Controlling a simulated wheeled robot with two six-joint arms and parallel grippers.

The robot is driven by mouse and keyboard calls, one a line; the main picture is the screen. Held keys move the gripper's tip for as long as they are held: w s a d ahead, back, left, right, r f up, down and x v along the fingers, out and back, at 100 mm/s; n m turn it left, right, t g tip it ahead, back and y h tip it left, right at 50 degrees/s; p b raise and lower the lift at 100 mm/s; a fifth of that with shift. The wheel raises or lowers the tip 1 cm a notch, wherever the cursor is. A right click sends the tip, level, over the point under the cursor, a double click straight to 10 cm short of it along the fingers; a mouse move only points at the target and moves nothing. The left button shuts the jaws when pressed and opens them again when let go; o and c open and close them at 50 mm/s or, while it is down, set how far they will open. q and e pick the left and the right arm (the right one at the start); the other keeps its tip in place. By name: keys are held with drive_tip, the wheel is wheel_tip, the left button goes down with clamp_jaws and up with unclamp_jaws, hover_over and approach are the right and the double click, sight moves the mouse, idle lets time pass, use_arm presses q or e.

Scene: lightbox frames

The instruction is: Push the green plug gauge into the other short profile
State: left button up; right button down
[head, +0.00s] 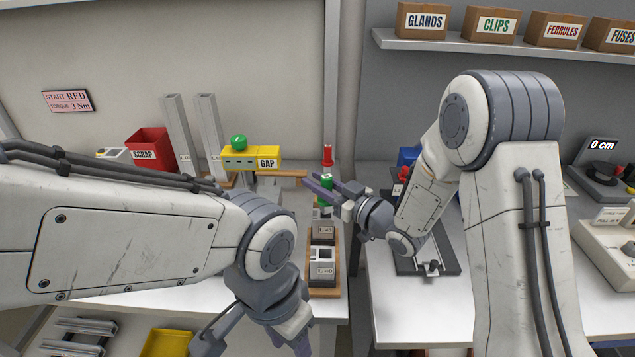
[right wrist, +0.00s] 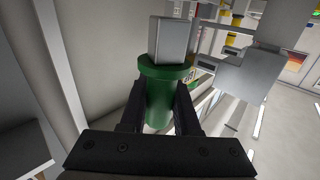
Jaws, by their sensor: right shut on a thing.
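My right gripper (head: 327,187) is shut on the green plug gauge (head: 326,182), behind the short profiles in the head view. In the right wrist view the green gauge (right wrist: 163,95) sits between the fingers, with a flange and a grey square block at its end. Two short grey profiles stand on a wooden tray (head: 325,293): the front one (head: 322,266) appears marked 1.40, the one behind it (head: 322,232) 1.41. My left gripper (head: 255,342) is low at the front, fingers apart and empty, left of the tray. The gauge's lower part is partly hidden by the right fingers.
A red-topped piece (head: 327,154) stands behind the green gauge. A yellow GAP box (head: 240,159) with a green dome, long upright profiles (head: 178,138) and a red SCRAP bin (head: 149,148) are back left. A dark fixture (head: 432,262) lies right of the tray.

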use_arm(q)
drive_tip(key=shift+f+b, duration=1.3)
idle(3.1)
drive_tip(key=shift+r, duration=0.1)
drive_tip(key=shift+f+b, duration=0.55)
drive_tip(key=shift+f, duration=0.1)
idle(2.9)
